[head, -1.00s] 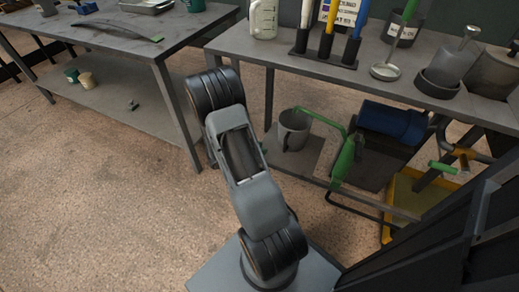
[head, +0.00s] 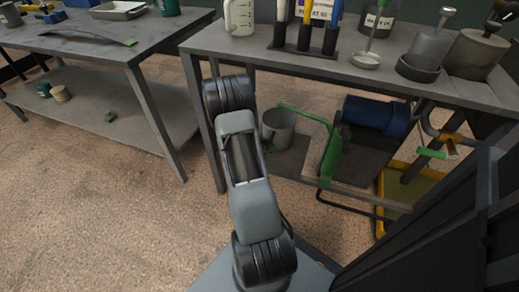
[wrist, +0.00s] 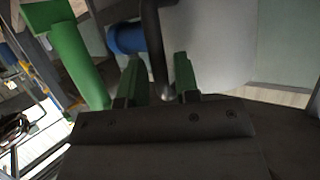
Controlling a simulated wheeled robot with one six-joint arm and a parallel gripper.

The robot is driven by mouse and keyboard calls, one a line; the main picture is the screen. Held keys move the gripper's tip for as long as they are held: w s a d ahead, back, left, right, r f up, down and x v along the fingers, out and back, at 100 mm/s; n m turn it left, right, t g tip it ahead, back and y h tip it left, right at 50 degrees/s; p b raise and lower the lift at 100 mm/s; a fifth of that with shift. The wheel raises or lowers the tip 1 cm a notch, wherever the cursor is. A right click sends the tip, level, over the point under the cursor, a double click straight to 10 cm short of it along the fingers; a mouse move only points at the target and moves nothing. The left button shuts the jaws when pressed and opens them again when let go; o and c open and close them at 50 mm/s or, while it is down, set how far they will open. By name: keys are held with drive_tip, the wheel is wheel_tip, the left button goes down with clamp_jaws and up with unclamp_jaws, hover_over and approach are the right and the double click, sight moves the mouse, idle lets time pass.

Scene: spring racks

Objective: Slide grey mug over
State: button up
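The grey mug (head: 278,130) stands upright on the lower shelf of the right bench in the head view, just right of my arm. In the wrist view the mug's pale grey wall (wrist: 215,45) fills the upper right, very close. Its dark handle (wrist: 155,45) runs down between the two green fingers of my gripper (wrist: 159,88). The fingers are apart, one on each side of the handle, and I see no clear grip on it.
A green tool (head: 333,158) with a curved bar stands right of the mug, and a blue cylinder (head: 375,115) lies beyond it. A yellow tray (head: 405,200) is further right. The bench top (head: 345,68) overhangs the shelf. A second bench (head: 150,45) stands left.

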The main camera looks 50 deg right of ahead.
drive_tip(key=shift+x, duration=1)
clamp_jaws()
